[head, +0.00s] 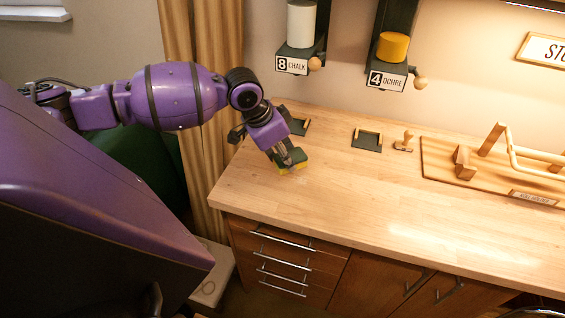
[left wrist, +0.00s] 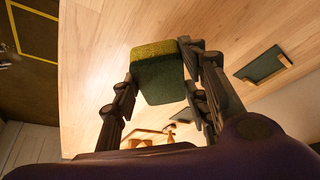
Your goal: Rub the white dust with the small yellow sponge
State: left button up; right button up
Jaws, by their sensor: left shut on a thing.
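My left gripper (head: 287,158) is shut on the small sponge, over the left end of the wooden table. The sponge (head: 291,168) has a dark green body and a yellow layer; in the head view the yellow side faces down, at or just above the tabletop. I cannot tell whether it touches the wood. In the left wrist view the sponge (left wrist: 158,80) sits between the two dark fingers (left wrist: 155,85). I cannot make out the white dust clearly in either view. My right gripper is not in view.
The wooden table (head: 330,200) is mostly bare at its front. Behind are a dark tray (head: 367,139), a wooden stamp (head: 405,143) and a wooden stand (head: 465,163). Chalk (head: 301,25) and ochre (head: 393,47) dispensers hang on the wall above.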

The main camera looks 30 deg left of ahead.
pick_arm(q)
jog(key=shift+w+d+r, duration=0.1)
jog(key=shift+r, duration=0.85)
